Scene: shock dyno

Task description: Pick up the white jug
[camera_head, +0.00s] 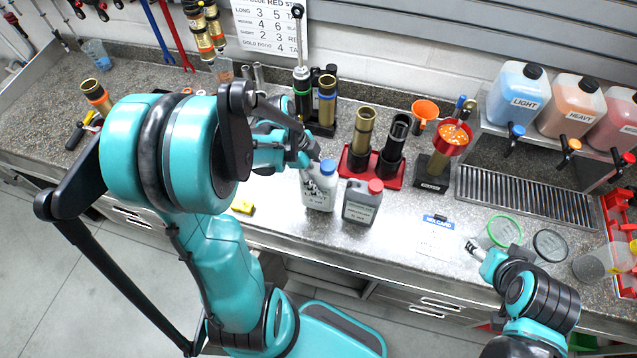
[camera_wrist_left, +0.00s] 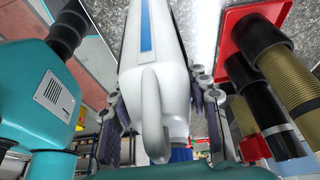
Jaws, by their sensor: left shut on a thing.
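The white jug (camera_head: 318,192) has a blue cap and stands upright at the counter's front, beside a grey jug with a red cap (camera_head: 361,202). My left gripper (camera_head: 306,163) reaches it from behind and left, its fingers partly hidden by my arm. In the left wrist view the white jug (camera_wrist_left: 152,70) fills the middle, with its handle and blue cap towards the camera. The left gripper's fingers (camera_wrist_left: 160,112) are shut on both sides of it. I cannot tell any gap under the jug. My right gripper (camera_head: 474,249) is low over the counter at right, away from the jug.
A red stand with gold and black cylinders (camera_head: 359,143) is close behind the jugs. A yellow block (camera_head: 242,206) lies to the left. A rack of coloured fluid tanks (camera_head: 518,97) stands at back right. A card (camera_head: 435,236) and round lids (camera_head: 504,231) lie at right.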

